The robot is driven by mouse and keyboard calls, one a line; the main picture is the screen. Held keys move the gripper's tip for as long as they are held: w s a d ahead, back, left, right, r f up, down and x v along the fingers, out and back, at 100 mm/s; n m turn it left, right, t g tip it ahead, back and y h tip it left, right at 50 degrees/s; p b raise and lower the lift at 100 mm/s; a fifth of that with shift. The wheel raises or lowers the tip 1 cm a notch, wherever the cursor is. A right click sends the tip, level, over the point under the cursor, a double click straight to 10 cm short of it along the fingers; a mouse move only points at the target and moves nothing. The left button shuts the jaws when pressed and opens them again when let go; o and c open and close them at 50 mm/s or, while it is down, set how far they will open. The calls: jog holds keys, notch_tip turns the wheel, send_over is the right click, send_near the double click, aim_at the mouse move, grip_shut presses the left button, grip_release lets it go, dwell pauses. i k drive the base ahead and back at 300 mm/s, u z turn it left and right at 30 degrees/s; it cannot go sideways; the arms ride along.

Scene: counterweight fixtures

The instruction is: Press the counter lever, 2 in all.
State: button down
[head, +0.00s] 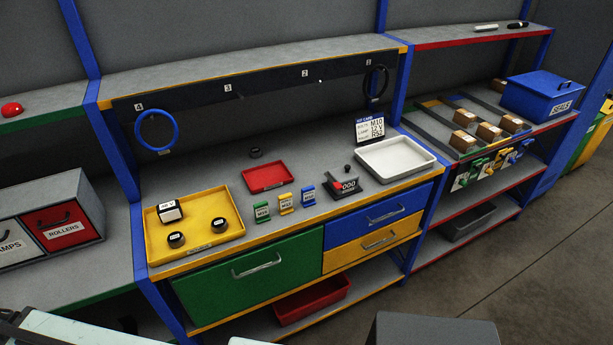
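The counter (344,187) is a small dark box on the grey middle bench, right of the three small coloured label stands. Its display seems to read 000, and a red part shows at its left. A black knob (347,168), which looks like the end of its lever, sits above and behind the box. Nothing touches the counter or the knob. My gripper is not visible in the head view; only parts that look like my own body show along the bottom edge.
A white tray (429,162) stands close to the right of the counter, and a card stand (369,126) behind it. A red tray (283,185) and a yellow tray (231,238) are to the left. Drawers (340,236) are below. Bare bench lies behind the counter.

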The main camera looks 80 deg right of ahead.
aim_at(336, 185)
jog(key=u, duration=0.5)
jog(key=k, duration=1.25)
jog(key=z, duration=0.7)
jog(key=i, duration=0.5)
jog(key=u, duration=0.05)
